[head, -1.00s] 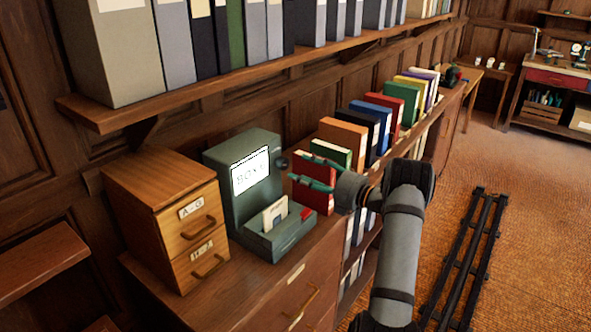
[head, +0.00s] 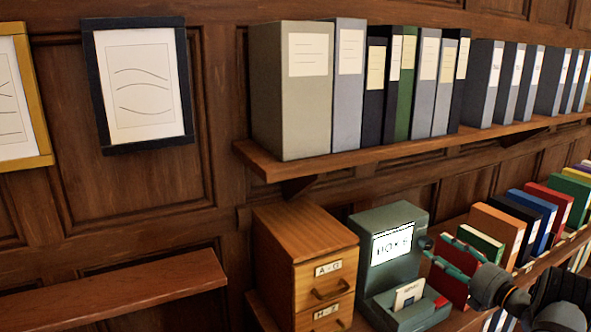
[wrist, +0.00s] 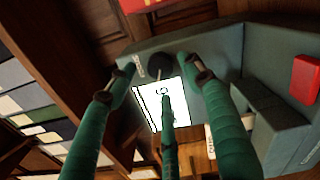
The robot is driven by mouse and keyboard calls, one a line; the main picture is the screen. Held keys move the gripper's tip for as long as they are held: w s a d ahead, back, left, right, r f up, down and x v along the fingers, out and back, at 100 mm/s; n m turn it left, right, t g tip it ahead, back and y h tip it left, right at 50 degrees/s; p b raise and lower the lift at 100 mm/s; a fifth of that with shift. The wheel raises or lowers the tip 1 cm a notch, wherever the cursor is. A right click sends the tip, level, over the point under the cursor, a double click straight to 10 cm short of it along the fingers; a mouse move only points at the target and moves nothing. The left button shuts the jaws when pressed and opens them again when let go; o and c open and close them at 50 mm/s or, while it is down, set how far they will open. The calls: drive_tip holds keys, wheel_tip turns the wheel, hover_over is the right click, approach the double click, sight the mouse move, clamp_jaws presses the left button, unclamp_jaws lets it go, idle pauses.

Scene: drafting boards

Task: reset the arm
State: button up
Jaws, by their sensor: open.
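My gripper (head: 452,256) has green fingers and shows at the lower right of the head view. Its fingers are spread and hold nothing. The fingertips are close to the dark round knob (head: 424,243) on the side of a grey-green box device (head: 405,219); I cannot tell whether they touch it. The dark knob (wrist: 186,65) shows between the fingertips.
A wooden drawer unit (head: 305,262) stands left of the device. Coloured binders (head: 496,228) line the counter beside my gripper. A wall shelf (head: 300,162) of grey and dark files hangs above. The device's front tray holds a white card (head: 408,293) and a red piece (head: 441,301).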

sight(430, 246)
drive_tip(key=x, duration=0.2)
drive_tip(key=p+x, duration=0.1)
drive_tip(key=x, duration=0.2)
drive_tip(key=shift+w+r, duration=0.15)
drive_tip(key=shift+r, duration=0.1)
drive_tip(key=m+p, duration=0.2)
drive_tip(key=m, duration=0.1)
drive_tip(key=shift+f+m+p, duration=0.25)
drive_tip(key=shift+m+p, duration=0.7)
drive_tip(key=shift+m, duration=0.55)
drive_tip(key=shift+a, duration=0.1)
